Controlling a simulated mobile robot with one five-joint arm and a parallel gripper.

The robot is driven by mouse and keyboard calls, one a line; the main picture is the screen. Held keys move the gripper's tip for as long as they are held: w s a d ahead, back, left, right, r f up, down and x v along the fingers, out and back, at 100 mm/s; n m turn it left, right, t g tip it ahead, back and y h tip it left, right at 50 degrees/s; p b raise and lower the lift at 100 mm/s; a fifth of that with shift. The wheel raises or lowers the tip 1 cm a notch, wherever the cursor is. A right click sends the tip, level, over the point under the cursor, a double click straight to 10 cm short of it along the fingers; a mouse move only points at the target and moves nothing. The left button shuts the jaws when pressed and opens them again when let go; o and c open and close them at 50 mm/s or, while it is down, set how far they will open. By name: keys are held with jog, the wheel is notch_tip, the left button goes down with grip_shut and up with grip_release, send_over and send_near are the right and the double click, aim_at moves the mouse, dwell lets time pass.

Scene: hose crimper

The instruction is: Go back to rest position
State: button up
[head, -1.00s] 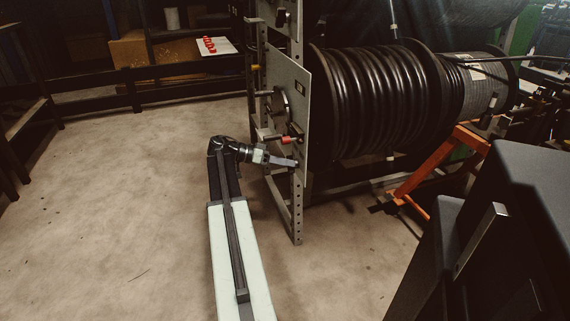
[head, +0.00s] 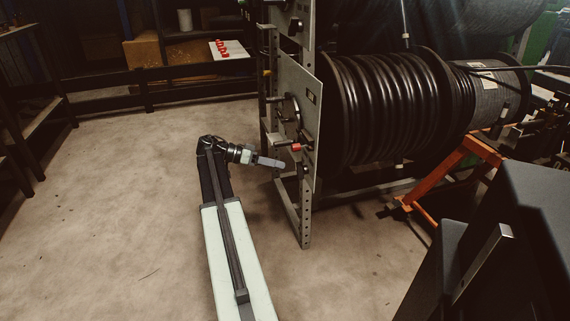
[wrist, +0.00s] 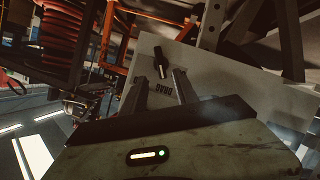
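My gripper (head: 270,162) is at the end of my arm, low in front of the grey upright panel (head: 311,110). A gap shows between its tip and the panel's frame. In the wrist view my gripper (wrist: 158,80) has its two fingers apart with nothing between them. Beyond them is the panel (wrist: 222,75), tilted in the picture, with a black lever (wrist: 161,62) on its face. A red-ended handle (head: 296,147) sticks out from the panel above my gripper in the head view.
A large reel of black hose (head: 385,110) stands behind the panel. An orange stand (head: 463,165) is to its right. Shelving with a white board carrying red items (head: 229,49) stands at the back. The concrete floor (head: 110,180) to the left is clear.

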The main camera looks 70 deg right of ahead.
dwell(0.4)
jog(key=w+a+r+n+t+h+p, duration=0.25)
jog(key=w+a, duration=0.45)
jog(key=w, duration=0.4)
jog(key=w+a+f+n+t+p, duration=0.1)
jog(key=w+a+n+t+p, duration=0.1)
jog(key=w+a, duration=0.55)
jog(key=w+a+n+t+p, duration=0.25)
jog(key=w+a, duration=0.25)
jog(key=a, duration=0.6)
jog(key=a+f+n+t+y+p, duration=0.1)
jog(key=a+f+n+t+y, duration=0.3)
jog(key=a, duration=0.9)
jog(key=a+f+n+y+p, duration=0.1)
jog(key=a+n+y, duration=0.1)
jog(key=a+n, duration=0.8)
jog(key=a+f+n+t+y+p, duration=0.1)
jog(key=a+f+n+t+y, duration=0.15)
jog(key=a, duration=1.35)
notch_tip(320, 180, up, 38)
jog(key=w+p, duration=0.1)
jog(key=p, duration=3.6)
jog(key=shift+a+f+n+g, duration=0.15)
jog(key=shift+f+n+g, duration=0.1)
jog(key=shift+n+g, duration=0.15)
